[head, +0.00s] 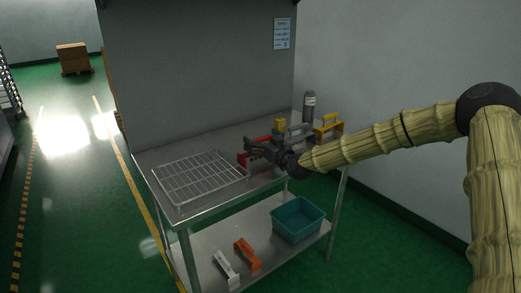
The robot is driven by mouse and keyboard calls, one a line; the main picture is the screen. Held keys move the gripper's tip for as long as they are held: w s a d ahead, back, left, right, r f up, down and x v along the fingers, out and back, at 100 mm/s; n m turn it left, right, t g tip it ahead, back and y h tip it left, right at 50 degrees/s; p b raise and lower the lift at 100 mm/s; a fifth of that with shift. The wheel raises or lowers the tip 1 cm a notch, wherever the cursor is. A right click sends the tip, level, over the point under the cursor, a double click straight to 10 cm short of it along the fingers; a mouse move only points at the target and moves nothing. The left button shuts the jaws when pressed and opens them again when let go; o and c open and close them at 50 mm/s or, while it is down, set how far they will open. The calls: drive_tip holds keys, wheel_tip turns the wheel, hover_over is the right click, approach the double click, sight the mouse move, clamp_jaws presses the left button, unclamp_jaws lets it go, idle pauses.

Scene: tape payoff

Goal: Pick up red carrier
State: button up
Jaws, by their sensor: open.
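The red carrier (263,140) stands on the steel table's top, right of the wire rack. My gripper and wrist cover much of it, so only parts of its red body show. My gripper (246,151) is open, with its fingers pointing left in front of the red carrier. I cannot tell from this view whether the fingers touch it or are around any part of it.
A wire rack (200,178) covers the left of the tabletop. A yellow carrier (328,125) and a grey bottle (309,104) stand at the right. The lower shelf holds a teal bin (298,229), an orange carrier (247,254) and a white carrier (226,270). A wall panel rises behind.

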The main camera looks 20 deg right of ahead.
drive_tip(key=c, duration=0.9)
drive_tip(key=shift+r, duration=0.15)
